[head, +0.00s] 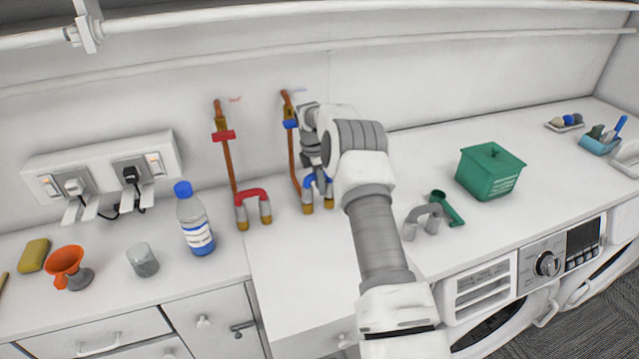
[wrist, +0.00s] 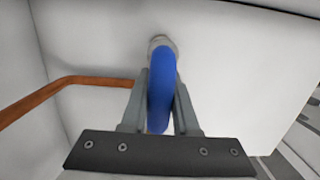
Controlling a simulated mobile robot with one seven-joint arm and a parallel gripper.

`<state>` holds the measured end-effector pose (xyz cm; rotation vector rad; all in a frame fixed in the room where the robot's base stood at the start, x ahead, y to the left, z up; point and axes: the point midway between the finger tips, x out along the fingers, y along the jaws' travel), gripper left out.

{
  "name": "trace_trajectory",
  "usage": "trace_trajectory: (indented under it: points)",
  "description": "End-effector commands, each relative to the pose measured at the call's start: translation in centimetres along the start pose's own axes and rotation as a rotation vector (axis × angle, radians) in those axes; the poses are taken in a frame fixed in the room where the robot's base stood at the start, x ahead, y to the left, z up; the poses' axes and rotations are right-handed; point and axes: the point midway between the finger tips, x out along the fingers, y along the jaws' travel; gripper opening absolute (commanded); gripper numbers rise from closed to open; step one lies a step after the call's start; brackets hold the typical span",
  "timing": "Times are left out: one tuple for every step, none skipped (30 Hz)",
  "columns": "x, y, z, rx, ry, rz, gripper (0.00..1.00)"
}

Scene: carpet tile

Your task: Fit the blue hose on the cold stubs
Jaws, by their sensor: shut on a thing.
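The blue hose (head: 308,184) is a short upside-down U at the foot of the copper pipe with the blue valve (head: 290,124). Its two ends meet the brass cold stubs (head: 329,204) on the counter; how far they are seated I cannot tell. My gripper (head: 318,170) points down from above and is shut on the top of the hose. In the wrist view the blue hose (wrist: 160,90) runs between both fingers, with a pale grey collar (wrist: 160,42) at its far end. My arm partly hides the hose's right side.
A red hose (head: 252,194) stands on two brass stubs to the left. A bottle (head: 195,222) is further left. A grey U-shaped hose (head: 424,217), a green tool (head: 447,207) and a green box (head: 490,172) lie right of my arm. The counter in front of the stubs is clear.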

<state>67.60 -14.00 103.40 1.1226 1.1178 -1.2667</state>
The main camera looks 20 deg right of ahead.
Motion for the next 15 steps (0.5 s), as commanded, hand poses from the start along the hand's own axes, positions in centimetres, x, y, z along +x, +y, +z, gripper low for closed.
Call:
trace_trajectory:
  points:
    - [0.19, 0.0, -0.01, 0.0, 0.0, 0.0, 0.0]
    - [0.27, 0.0, -0.03, 0.0, 0.0, 0.0, 0.0]
    - [0.36, 0.0, -0.04, 0.0, 0.0, 0.0, 0.0]
    - [0.44, 0.0, -0.05, 0.0, 0.0, 0.0, 0.0]
    - [0.51, 0.0, -0.06, 0.0, 0.0, 0.0, 0.0]
    - [0.61, 0.0, -0.07, 0.0, 0.0, 0.0, 0.0]
    - [0.66, 0.0, -0.07, 0.0, 0.0, 0.0, 0.0]
    - [0.55, 0.01, -0.06, 0.0, 0.0, 0.0, 0.34]
    - [0.54, 0.0, -0.06, 0.0, 0.0, 0.0, 0.41]
    - [0.54, 0.0, -0.06, 0.0, 0.0, 0.0, 0.46]
    - [0.54, 0.0, -0.06, 0.0, 0.0, 0.0, 0.52]
    - [0.54, 0.0, -0.06, 0.0, 0.0, 0.0, 0.59]
    - [0.55, 0.0, -0.06, 0.0, 0.0, 0.0, 0.63]
    - [0.55, 0.0, -0.06, 0.0, 0.0, 0.0, 0.63]
    - [0.55, 0.0, -0.06, 0.0, 0.0, 0.0, 0.63]
